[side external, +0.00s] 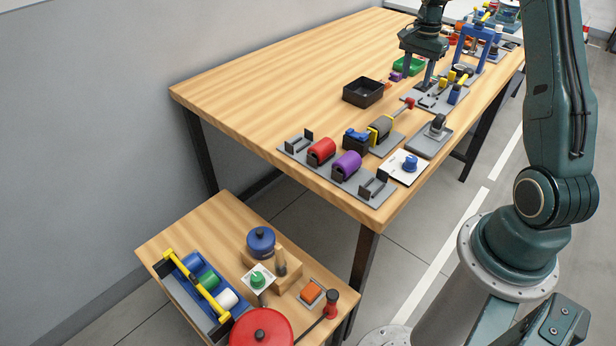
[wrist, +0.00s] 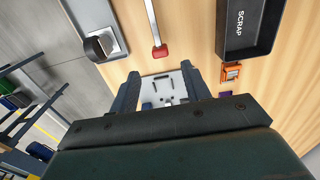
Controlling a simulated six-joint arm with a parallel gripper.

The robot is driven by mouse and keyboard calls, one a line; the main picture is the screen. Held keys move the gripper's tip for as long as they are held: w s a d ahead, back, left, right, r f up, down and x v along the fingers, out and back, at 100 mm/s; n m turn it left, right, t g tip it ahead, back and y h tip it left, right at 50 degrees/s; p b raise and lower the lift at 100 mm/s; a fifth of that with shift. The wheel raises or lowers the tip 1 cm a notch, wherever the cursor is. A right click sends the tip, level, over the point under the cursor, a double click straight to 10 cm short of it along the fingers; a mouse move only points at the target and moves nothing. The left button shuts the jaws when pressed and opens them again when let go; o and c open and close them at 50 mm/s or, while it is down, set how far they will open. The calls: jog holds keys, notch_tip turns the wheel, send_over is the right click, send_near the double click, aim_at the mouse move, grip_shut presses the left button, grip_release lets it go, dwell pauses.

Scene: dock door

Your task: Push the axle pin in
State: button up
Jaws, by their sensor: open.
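My gripper (side external: 420,78) points down over the far right part of the long table. In the wrist view my gripper (wrist: 160,76) shows two dark fingers spread apart with nothing held between them. Beyond and between the fingers lies a light grey plate (wrist: 152,88) with several small dark parts on it. In the side view a grey plate (side external: 428,101) with yellow and blue parts lies under and beside the gripper. I cannot tell which small part is the axle pin. The gripper hides part of this plate in the side view.
A black bin (side external: 363,92) marked SCRAP in the wrist view (wrist: 250,30) stands left of the gripper. A red-tipped lever (wrist: 160,52) and an orange piece (wrist: 231,72) are near the fingers. A blue frame (side external: 474,45) stands behind. The table's left part is clear.

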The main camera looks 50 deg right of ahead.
aim_at(411, 99)
jog(key=shift+f, duration=3.35)
jog(key=shift+c, duration=0.2)
grip_shut()
